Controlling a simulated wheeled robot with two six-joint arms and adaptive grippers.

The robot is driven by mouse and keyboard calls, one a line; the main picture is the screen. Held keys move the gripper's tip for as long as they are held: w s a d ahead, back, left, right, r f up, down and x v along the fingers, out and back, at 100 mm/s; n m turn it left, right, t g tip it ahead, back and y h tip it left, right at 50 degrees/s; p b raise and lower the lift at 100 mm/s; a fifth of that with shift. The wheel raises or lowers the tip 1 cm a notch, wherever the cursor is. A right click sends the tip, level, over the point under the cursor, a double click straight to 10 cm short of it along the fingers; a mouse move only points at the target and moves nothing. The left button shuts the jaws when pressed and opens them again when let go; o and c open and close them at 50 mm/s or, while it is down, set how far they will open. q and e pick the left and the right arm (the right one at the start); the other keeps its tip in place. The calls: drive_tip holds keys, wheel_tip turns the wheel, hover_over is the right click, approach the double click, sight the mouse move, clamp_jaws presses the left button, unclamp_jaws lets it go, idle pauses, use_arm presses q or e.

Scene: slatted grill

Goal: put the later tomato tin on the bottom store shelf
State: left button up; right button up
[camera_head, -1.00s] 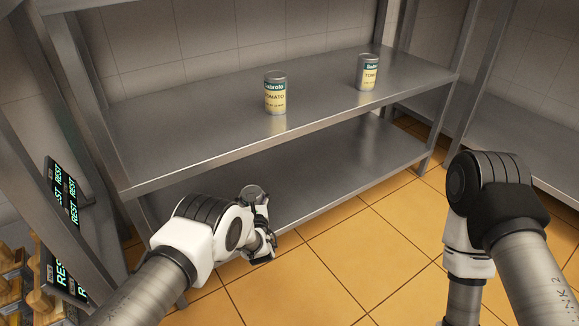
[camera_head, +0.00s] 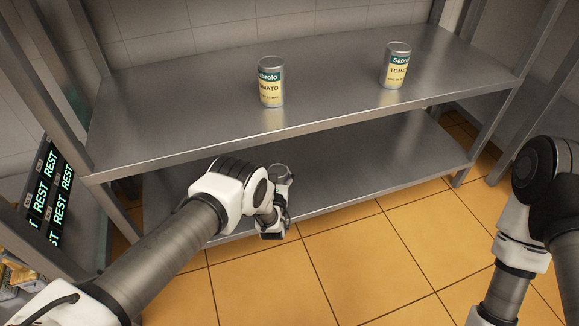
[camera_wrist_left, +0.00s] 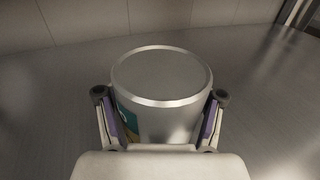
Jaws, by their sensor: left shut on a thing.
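My left gripper (camera_head: 281,192) is at the front edge of the bottom shelf (camera_head: 365,168), shut on a tomato tin (camera_head: 280,172). In the left wrist view the tin (camera_wrist_left: 161,78) is upright between the two fingers (camera_wrist_left: 160,98), its bare metal top facing the camera. A strip of green and yellow label shows low on its side. A grey metal surface lies around it; I cannot tell whether the tin touches it. Two more tomato tins, one left (camera_head: 271,83) and one right (camera_head: 395,67), stand upright on the upper shelf (camera_head: 200,110). My right gripper is out of view.
The upper shelf overhangs the bottom one, with steel posts at its corners. The bottom shelf's right part is clear. Dark signs reading REST (camera_head: 48,195) stand at the left. The orange tiled floor (camera_head: 380,250) in front is open.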

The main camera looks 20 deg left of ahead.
use_arm(q)
clamp_jaws()
drive_tip(key=shift+a, duration=0.15)
drive_tip(key=shift+f, duration=0.15)
drive_tip(key=o, duration=1.7)
unclamp_jaws()
drive_tip(key=shift+c, duration=0.2)
drive_tip(key=shift+s+r, duration=0.1)
drive_tip(key=shift+r, duration=0.2)
drive_tip(key=p+v, duration=0.5)
drive_tip(key=v, duration=0.5)
drive_tip(key=shift+s, duration=0.4)
drive_tip(key=shift+s+f+p, duration=0.1)
drive_tip(key=shift+s+p, duration=0.2)
drive_tip(key=shift+s, duration=0.25)
